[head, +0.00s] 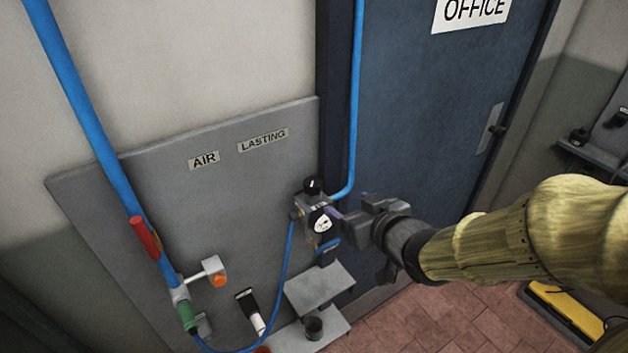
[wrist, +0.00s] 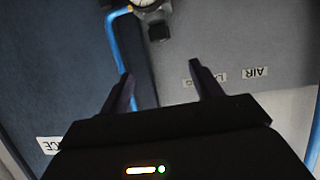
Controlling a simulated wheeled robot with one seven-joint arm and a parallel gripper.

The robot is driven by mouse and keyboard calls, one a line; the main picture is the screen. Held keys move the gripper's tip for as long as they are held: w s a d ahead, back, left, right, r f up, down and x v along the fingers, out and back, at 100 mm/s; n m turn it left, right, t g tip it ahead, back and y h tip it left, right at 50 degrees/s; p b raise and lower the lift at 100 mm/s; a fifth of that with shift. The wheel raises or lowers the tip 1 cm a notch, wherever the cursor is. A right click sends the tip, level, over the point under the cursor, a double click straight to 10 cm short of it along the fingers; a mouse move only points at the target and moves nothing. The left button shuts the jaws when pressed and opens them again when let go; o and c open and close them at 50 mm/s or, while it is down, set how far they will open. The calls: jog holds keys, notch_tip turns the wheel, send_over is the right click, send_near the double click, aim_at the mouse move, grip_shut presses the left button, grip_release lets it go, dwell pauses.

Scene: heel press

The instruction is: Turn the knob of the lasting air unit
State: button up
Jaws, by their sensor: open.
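The lasting air unit (head: 314,222) is a small grey metal block with a round white gauge, mounted at the right edge of the grey panel. Its black knob (head: 313,184) sits on top of the block. In the upside-down wrist view, the unit (wrist: 150,14) is at the top edge, partly cut off, with the dark knob (wrist: 158,32) just below it. My gripper (head: 350,207) is open and empty, just right of the unit in the head view. In the wrist view its fingers (wrist: 160,72) are spread and apart from the knob, which lies beyond the tips.
The grey panel (head: 120,220) carries AIR and LASTING labels. A blue pipe (head: 355,100) runs down to the unit, and a blue hose (head: 284,270) leaves it. A red-handled valve (head: 146,238) is at left. Small shelves (head: 318,286) stick out below. A blue office door (head: 420,120) is behind my gripper.

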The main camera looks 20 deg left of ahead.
aim_at(316, 185)
jog(key=shift+w+a+f, duration=0.1)
jog(key=b+x, duration=0.1)
jog(key=x, duration=1.6)
jog(key=shift+w, duration=0.1)
jog(key=c, duration=1)
